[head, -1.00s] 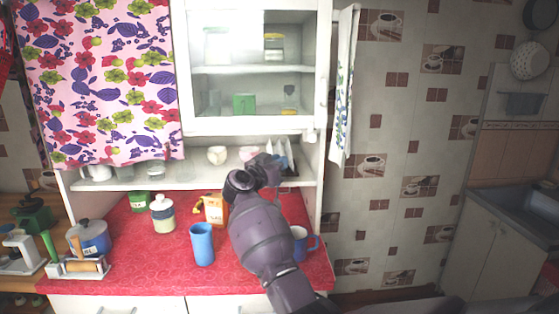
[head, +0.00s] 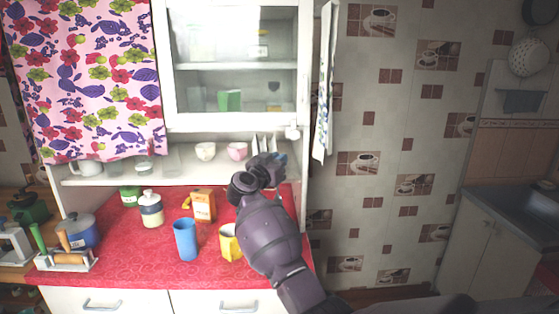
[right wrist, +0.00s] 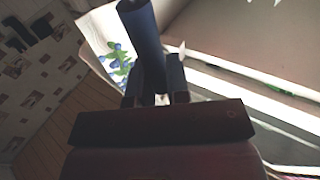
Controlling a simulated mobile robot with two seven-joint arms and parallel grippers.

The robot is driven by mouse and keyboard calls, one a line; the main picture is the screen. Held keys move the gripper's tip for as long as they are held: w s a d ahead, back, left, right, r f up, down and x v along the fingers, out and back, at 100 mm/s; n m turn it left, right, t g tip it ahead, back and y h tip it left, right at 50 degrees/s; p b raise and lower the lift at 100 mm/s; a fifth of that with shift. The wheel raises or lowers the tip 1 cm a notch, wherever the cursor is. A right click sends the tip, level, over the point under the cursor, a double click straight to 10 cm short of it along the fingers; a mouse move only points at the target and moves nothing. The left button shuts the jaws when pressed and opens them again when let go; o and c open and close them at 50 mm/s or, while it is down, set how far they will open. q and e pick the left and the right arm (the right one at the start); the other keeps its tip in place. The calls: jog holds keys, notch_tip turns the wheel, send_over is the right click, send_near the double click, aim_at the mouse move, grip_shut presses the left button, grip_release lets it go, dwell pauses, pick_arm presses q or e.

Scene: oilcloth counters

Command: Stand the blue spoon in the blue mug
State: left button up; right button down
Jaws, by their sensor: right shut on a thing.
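My right gripper (head: 273,165) is raised over the back right of the red counter, in front of the cabinet's lower shelf. In the right wrist view its fingers (right wrist: 155,88) are shut on a dark blue, thick, rod-like piece (right wrist: 143,35), which I take for the blue spoon; its far end is out of frame. A bit of blue (head: 283,158) shows at the fingertips in the head view. The blue mug, seen earlier at the counter's right, is now hidden behind my right arm. My left gripper is not in view.
A tall blue cup (head: 185,240) and a yellow mug (head: 230,243) stand on the red counter (head: 140,262) left of my arm. An orange box (head: 203,206), a jar (head: 151,210) and a green tin (head: 130,196) stand behind.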

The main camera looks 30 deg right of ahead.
aim_at(279, 199)
jog(key=shift+s+d+f, duration=0.1)
jog(key=shift+f, duration=0.65)
jog(key=shift+f+b, duration=0.85)
jog(key=shift+f, duration=0.3)
jog(key=shift+b, duration=0.5)
jog(key=shift+r+b, duration=0.1)
jog(key=shift+b, duration=1.45)
jog(key=shift+f+b, duration=0.45)
jog(key=shift+b, duration=0.6)
jog(key=shift+f+b, duration=0.7)
jog(key=shift+b, duration=0.35)
jog(key=shift+f, duration=1.9)
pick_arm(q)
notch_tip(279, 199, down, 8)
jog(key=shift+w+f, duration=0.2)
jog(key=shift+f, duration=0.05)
pick_arm(e)
jog(key=shift+f, duration=1.5)
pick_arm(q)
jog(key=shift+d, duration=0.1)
